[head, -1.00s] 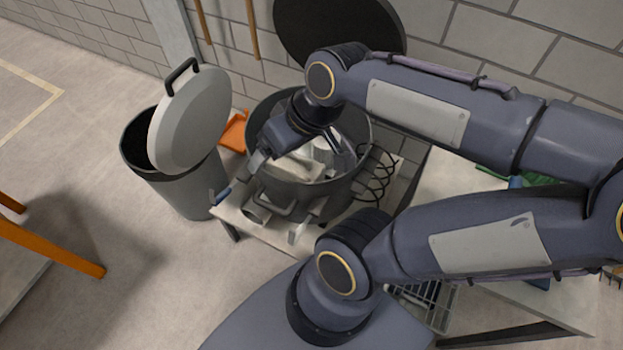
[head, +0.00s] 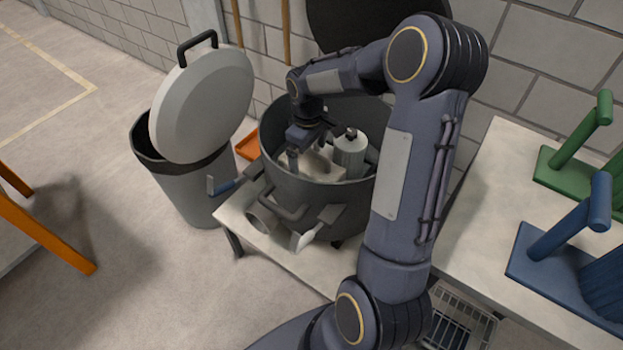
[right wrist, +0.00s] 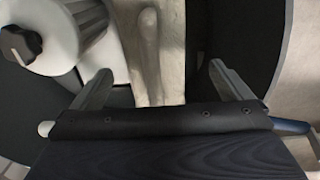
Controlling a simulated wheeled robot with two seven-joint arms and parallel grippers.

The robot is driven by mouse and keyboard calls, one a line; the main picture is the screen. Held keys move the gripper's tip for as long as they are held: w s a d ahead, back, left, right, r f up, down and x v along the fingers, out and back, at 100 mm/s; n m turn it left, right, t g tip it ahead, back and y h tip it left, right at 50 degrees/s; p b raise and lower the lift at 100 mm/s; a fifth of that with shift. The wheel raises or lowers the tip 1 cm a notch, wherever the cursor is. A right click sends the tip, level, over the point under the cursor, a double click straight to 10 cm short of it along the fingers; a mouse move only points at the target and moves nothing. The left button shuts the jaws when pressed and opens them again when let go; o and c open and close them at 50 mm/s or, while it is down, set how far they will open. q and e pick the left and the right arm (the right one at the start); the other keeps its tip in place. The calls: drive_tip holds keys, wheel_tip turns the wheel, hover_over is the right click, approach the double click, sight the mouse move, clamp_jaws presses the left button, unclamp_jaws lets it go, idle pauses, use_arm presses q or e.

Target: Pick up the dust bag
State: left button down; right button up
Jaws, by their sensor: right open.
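The dust bag (head: 322,162) is a pale grey-white, limp-looking shape inside the dark grey drum (head: 262,165). In the right wrist view the dust bag (right wrist: 155,50) runs up the middle with folds down its length. My right gripper (head: 306,150) reaches down into the drum over the bag. In the wrist view the gripper (right wrist: 160,85) is open, one finger on each side of the bag, with gaps showing. The bag's near end is hidden behind the gripper. My left gripper is not in view.
A white ribbed canister with a dark knob (head: 350,155) stands beside the bag in the drum. A grey bin (head: 190,190) with its lid (head: 203,105) raised is on the left. Blue (head: 565,250) and green (head: 575,160) stands are on the right table (head: 490,215).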

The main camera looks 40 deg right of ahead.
sight(311, 163)
drive_tip(key=f, duration=0.1)
drive_tip(key=f+b, duration=0.1)
drive_tip(key=f, duration=0.2)
drive_tip(key=shift+s+d+f, duration=0.15)
drive_tip(key=shift+d+f, duration=0.25)
drive_tip(key=shift+c, duration=0.5)
drive_tip(key=shift+r, duration=0.15)
drive_tip(key=c, duration=2)
